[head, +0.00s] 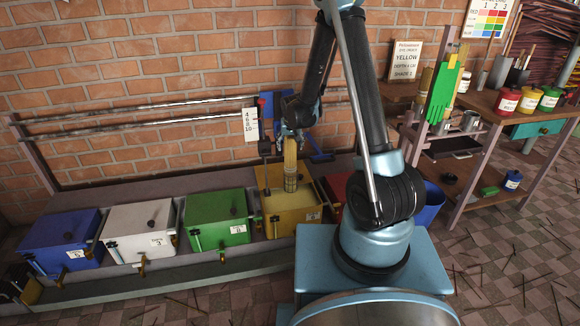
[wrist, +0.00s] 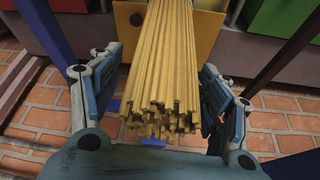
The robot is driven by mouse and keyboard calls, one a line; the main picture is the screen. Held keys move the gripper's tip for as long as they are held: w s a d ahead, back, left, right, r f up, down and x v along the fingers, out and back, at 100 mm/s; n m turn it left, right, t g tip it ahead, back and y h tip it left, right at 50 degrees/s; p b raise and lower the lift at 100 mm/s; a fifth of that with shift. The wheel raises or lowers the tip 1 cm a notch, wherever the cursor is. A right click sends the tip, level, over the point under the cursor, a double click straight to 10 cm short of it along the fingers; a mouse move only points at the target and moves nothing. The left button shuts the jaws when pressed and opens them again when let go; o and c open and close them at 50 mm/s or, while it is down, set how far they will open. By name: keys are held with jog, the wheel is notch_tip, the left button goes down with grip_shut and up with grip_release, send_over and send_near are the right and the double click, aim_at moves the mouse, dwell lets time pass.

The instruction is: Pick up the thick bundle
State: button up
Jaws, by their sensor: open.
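The thick bundle (head: 290,168) of yellowish sticks stands upright over the open yellow box (head: 289,219). In the head view its lower part has a darker band, and its foot is at the box's opening. In the wrist view the bundle (wrist: 166,75) fills the middle, its stick ends toward me. My gripper (wrist: 160,112) is open, with one finger on each side of the bundle and small gaps showing beside it. In the head view my gripper (head: 291,138) is at the bundle's top, small and partly hidden by my arm.
Green (head: 216,216), white (head: 139,231) and blue (head: 60,240) boxes stand in a row to the left. A red box (head: 334,192) is partly hidden behind my arm. Metal rails (head: 140,110) run along the brick wall. A shelf table (head: 480,115) with paint jars stands at the right.

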grip_shut()
jog(key=shift+r, duration=0.1)
notch_tip(320, 180, up, 39)
dwell(2.1)
